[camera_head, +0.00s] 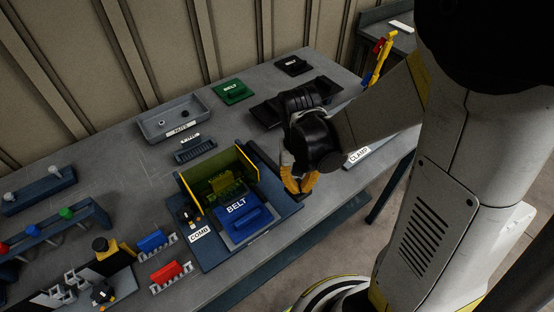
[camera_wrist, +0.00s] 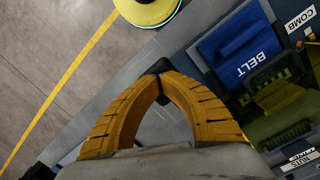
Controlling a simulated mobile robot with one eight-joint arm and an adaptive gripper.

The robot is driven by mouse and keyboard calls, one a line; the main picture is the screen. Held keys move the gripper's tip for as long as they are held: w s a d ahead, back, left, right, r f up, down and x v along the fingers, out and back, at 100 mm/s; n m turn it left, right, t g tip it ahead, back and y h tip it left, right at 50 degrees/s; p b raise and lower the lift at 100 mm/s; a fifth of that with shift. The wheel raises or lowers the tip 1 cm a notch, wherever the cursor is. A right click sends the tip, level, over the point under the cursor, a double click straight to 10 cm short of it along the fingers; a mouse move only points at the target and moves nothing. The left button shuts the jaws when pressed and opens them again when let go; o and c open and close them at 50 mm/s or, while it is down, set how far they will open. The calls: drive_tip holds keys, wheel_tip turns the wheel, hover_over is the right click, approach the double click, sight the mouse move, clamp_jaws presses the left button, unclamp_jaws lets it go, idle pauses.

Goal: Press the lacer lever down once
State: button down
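My gripper (camera_head: 297,190) hangs over the right edge of the comb station, its yellow fingers pointing down. The blue belt block also shows in the wrist view (camera_wrist: 238,52), right of my fingers. No part is labelled as the lacer lever. A black-and-yellow block (camera_head: 105,246) stands at the lower left; I cannot tell whether it belongs to the lacer.
Blue (camera_head: 154,241) and red (camera_head: 170,274) pieces lie at the front left. A clamp label (camera_head: 359,156) is right of my gripper.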

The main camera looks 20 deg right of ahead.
drive_tip(key=shift+s+f+b, duration=0.1)
drive_tip(key=shift+f+b, duration=0.35)
drive_tip(key=shift+f, duration=0.4)
drive_tip(key=shift+r, duration=0.25)
drive_tip(key=shift+w+r+p, duration=0.2)
drive_tip(key=shift+r+p, duration=0.75)
drive_tip(key=shift+r, duration=0.35)
drive_tip(key=shift+w+a+r+p, duration=0.1)
drive_tip(key=shift+w+r+p, duration=0.05)
drive_tip(key=shift+r+p, duration=0.4)
drive_tip(key=shift+w+r+p, duration=0.15)
drive_tip(key=shift+r+p, duration=0.3)
drive_tip(key=shift+r, duration=0.3)
